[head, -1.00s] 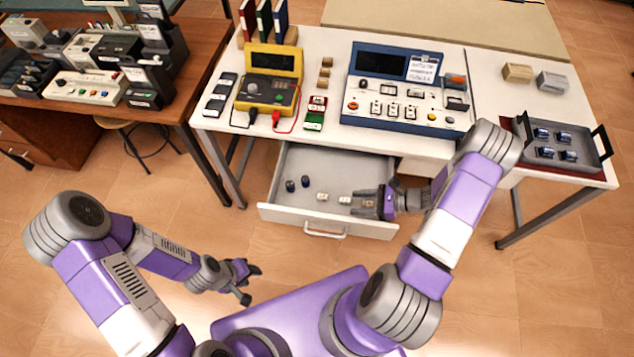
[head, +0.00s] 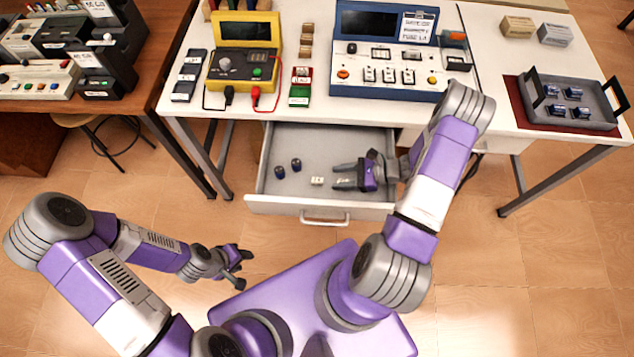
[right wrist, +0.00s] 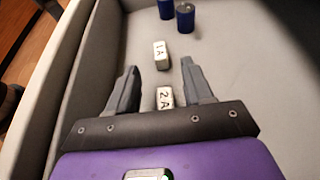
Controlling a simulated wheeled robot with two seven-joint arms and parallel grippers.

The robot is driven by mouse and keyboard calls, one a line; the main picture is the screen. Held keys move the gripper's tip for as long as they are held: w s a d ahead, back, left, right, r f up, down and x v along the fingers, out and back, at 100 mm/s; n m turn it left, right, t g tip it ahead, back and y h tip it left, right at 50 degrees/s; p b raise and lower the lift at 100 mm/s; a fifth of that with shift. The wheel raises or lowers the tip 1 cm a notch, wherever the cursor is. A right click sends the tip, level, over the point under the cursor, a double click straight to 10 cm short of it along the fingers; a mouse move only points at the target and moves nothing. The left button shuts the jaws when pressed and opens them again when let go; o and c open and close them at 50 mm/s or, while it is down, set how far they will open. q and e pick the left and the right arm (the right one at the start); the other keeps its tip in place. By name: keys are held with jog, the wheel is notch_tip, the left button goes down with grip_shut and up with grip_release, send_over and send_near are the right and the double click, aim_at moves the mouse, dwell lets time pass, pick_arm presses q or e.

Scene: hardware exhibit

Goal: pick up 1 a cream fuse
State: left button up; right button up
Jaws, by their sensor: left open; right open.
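The cream fuse marked 1 A (right wrist: 161,55) lies in the open drawer, just beyond my right fingertips in the right wrist view; it also shows in the head view (head: 317,181). A second cream fuse marked 2 A (right wrist: 165,97) lies nearer, between the open fingers of my right gripper (right wrist: 160,77). My left gripper (head: 246,266) is open and empty above the floor, left of my base.
Two dark blue cylinders (head: 288,166) stand in the drawer (head: 262,205) left of the fuses. The drawer's walls surround my right gripper. The white table (head: 190,125) above carries a yellow meter, a blue panel and a grey tray (head: 600,118).

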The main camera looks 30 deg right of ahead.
aim_at(318, 180)
jog(key=b+x, duration=0.1)
jog(key=x, duration=0.5)
jog(key=shift+a, duration=0.15)
jog(key=shift+c, duration=0.3)
grip_shut()
